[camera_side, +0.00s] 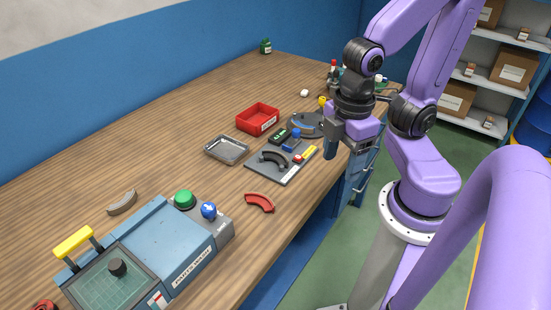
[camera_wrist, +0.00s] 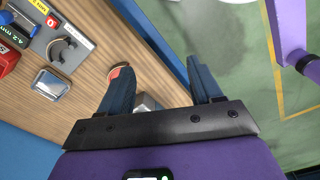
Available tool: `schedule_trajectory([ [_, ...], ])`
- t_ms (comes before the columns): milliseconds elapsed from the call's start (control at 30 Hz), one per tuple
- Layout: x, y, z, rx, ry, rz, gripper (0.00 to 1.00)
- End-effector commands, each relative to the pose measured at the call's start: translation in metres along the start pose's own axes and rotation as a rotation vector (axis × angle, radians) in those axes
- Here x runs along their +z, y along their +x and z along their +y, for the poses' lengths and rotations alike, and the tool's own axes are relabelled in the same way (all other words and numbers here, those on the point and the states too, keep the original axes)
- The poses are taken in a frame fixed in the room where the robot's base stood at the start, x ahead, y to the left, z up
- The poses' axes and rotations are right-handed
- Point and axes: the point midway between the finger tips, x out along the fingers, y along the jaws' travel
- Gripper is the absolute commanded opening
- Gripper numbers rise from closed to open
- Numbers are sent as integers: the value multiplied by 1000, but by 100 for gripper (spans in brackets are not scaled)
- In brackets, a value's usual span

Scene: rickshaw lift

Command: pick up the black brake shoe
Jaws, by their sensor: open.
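The black brake shoe (camera_side: 274,158) is a dark curved piece on a grey plate (camera_side: 283,179) near the table's front edge. It also shows in the wrist view (camera_wrist: 62,47) at upper left, on the plate. My gripper (camera_side: 330,150) is open and hangs to the right of the plate in the side view, above and beyond the table's front edge. In the wrist view its two dark fingers (camera_wrist: 162,78) stand apart with no object held between them. The shoe lies well to the left of both fingers there.
A red curved shoe (camera_side: 260,202) and a tan one (camera_side: 122,202) lie on the table. A metal tray (camera_side: 227,149), a red bin (camera_side: 257,119) and small coloured items surround the plate. A blue machine (camera_side: 160,255) stands at front left. Bare wood lies at the back left.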

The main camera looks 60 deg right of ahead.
Motion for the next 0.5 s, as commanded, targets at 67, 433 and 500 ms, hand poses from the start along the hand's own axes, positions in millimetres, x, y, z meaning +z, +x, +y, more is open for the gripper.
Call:
schedule_trajectory([
  [67, -2, 0, 3, 0, 12, -1, 64],
  [433, -35, -2, 72, 8, 269, -10, 64],
  [500, -39, -2, 90, 10, 327, -12, 64],
])
